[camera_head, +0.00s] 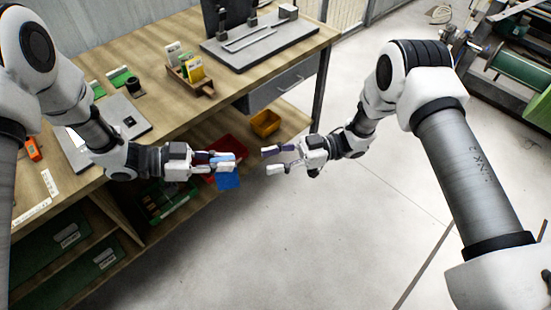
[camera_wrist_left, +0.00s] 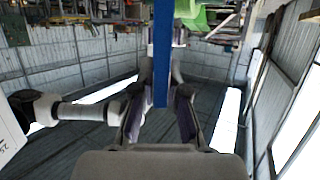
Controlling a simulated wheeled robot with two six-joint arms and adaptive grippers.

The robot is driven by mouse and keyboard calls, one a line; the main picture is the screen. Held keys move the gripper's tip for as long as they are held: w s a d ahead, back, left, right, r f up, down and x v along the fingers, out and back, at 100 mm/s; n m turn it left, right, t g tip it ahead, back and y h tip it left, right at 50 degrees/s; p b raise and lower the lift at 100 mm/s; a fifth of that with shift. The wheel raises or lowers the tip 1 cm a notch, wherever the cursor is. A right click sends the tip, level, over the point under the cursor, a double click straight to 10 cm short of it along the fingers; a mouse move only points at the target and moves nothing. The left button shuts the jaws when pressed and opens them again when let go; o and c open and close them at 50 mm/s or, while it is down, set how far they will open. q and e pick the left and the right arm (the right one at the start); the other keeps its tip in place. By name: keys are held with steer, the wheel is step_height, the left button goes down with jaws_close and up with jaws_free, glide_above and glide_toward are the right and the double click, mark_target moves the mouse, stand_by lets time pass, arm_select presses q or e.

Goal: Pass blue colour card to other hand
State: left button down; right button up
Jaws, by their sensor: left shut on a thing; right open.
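The blue colour card (camera_head: 228,180) is held in my left gripper (camera_head: 228,163), which is shut on it, in front of the workbench edge. In the left wrist view the card (camera_wrist_left: 162,55) shows edge-on as a narrow blue strip between the fingers. My right gripper (camera_head: 276,160) is open and empty, facing the left gripper from the right. A gap separates its fingertips from the card.
The wooden workbench (camera_head: 180,120) stands at the left and back. It bears a wooden card holder (camera_head: 197,85) with cards and a grey plate (camera_head: 260,42). A red bin (camera_head: 228,147) and a yellow bin (camera_head: 265,123) sit on a lower shelf. The floor (camera_head: 330,240) below is clear.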

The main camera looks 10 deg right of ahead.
mark_target(226, 174)
steer(key=a, duration=0.4)
steer(key=s+a, duration=0.1)
steer(key=a, duration=0.6)
steer(key=shift+s+a, duration=0.2)
steer(key=shift+a, duration=0.15)
jaws_close()
arm_select(q)
steer(key=c, duration=1.1)
jaws_free()
